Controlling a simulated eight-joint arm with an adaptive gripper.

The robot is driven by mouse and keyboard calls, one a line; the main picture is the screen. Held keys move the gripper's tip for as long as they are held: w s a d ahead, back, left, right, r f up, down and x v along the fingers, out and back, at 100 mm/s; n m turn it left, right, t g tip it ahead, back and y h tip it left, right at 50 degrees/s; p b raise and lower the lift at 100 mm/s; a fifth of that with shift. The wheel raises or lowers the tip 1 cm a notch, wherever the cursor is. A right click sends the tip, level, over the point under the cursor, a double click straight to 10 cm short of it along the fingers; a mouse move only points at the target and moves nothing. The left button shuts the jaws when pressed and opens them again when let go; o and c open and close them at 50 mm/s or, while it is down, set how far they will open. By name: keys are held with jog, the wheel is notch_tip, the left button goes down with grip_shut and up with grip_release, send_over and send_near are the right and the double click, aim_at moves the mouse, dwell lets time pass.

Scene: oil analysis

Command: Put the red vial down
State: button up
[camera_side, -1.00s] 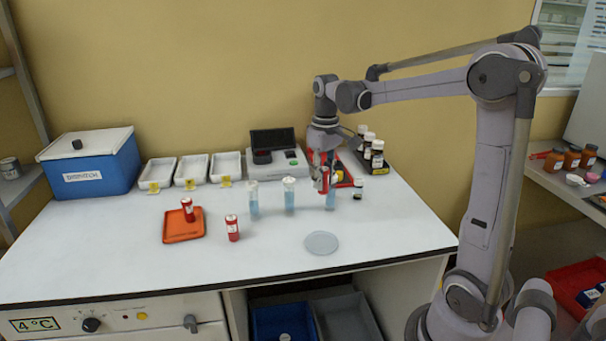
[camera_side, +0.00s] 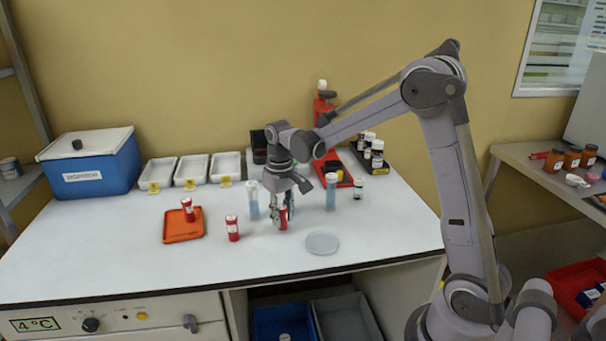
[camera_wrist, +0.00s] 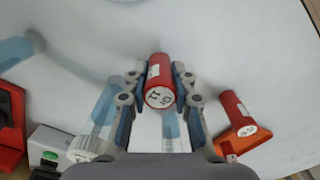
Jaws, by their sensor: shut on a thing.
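My gripper (camera_side: 283,213) is shut on a red vial (camera_side: 283,219) with a white label. In the wrist view the held vial (camera_wrist: 160,82) sits between both fingers (camera_wrist: 158,92), its round end facing the camera. In the side view it is upright, low over the white bench; I cannot tell whether its base touches. A second red vial (camera_side: 232,229) stands on the bench to the left, also in the wrist view (camera_wrist: 238,113). A third red vial (camera_side: 188,210) stands on the orange tray (camera_side: 183,236).
Pale blue tubes (camera_side: 254,203) and (camera_side: 331,194) stand close on either side of my gripper; another is mostly hidden behind it. A clear round dish (camera_side: 322,243) lies to the front right. The bench front (camera_side: 180,275) is clear.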

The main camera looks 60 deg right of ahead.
jog(key=shift+f, duration=0.3)
jog(key=o, duration=1)
jog(key=shift+f, duration=0.1)
jog(key=shift+c, duration=0.2)
